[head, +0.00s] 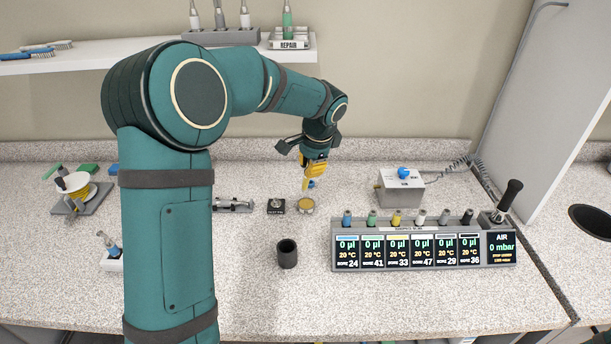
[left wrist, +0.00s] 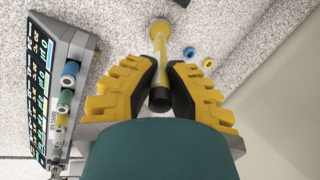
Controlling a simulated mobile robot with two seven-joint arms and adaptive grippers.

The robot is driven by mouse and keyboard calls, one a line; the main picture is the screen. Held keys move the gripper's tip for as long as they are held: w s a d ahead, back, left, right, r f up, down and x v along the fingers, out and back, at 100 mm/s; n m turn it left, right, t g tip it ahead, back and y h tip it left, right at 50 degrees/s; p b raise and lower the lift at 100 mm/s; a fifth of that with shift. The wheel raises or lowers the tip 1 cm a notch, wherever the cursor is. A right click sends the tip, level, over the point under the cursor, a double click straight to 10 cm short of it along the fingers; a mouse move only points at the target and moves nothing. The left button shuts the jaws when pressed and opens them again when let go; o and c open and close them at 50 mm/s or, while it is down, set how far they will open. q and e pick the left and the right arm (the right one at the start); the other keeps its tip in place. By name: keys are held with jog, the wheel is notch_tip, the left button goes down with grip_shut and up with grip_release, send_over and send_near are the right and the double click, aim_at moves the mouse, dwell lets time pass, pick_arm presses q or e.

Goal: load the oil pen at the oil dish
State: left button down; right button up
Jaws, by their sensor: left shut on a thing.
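My left gripper (head: 314,166) is shut on the oil pen (head: 306,184), a slim yellow rod. In the left wrist view the pen (left wrist: 159,62) stands out between the yellow, black-lined fingers of the gripper (left wrist: 160,88), its black end toward the camera. The small round brass-coloured oil dish (head: 306,206) sits on the speckled bench just below the pen in the head view. In the left wrist view the pen's far end overlaps the dish (left wrist: 161,27); I cannot tell whether they touch. My right gripper is not in view.
A small dark block (head: 276,206) is left of the dish, and a dark cup (head: 287,253) stands in front. A display rack (head: 425,250) with several coloured pieces is at the right. A grey box with a blue knob (head: 403,173) stands behind it. Bare bench lies around the cup.

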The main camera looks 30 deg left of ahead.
pick_arm(q)
notch_tip(320, 180, down, 7)
jog(key=w+b, duration=0.3)
jog(key=b, duration=0.1)
jog(key=shift+a+r+y, duration=0.15)
jog(key=shift+a+y, duration=0.15)
jog(key=shift+y, duration=0.1)
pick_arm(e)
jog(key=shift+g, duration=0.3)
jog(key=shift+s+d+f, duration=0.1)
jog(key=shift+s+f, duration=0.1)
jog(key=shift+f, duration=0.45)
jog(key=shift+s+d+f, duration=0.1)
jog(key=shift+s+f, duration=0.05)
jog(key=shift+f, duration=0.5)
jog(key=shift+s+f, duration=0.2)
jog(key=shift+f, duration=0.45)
pick_arm(q)
jog(key=shift+f+b, duration=0.55)
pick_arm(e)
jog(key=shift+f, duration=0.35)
pick_arm(q)
jog(key=shift+s, duration=0.1)
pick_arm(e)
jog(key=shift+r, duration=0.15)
